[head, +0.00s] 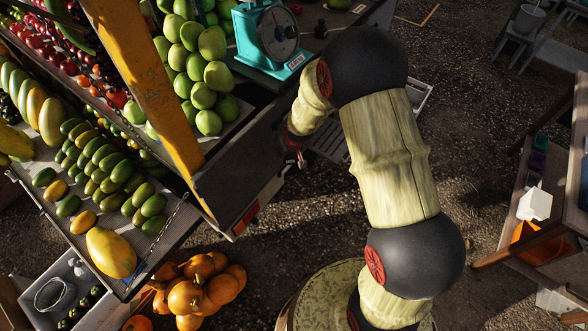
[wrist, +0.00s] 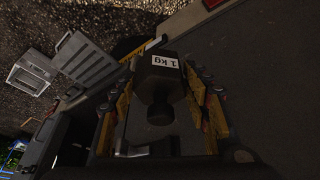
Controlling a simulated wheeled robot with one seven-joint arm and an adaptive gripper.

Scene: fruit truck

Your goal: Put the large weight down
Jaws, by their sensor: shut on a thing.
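The large weight (wrist: 155,88) is dark, with a white "1 kg" label, and shows in the middle of the wrist view. My gripper (wrist: 162,108) has a yellow-and-dark finger on each side of it and is shut on it. In the head view, my gripper (head: 292,150) is a small dark shape beside the truck's edge, partly hidden by my arm. I cannot make out the held weight there. Whether the weight touches a surface below it is not clear.
A teal scale (head: 268,38) stands on the truck bed beside piled green fruit (head: 205,95). A small dark object (head: 320,29) stands right of the scale. The truck's dark side edge (head: 235,185) is close to my gripper. Orange pumpkins (head: 198,290) lie below.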

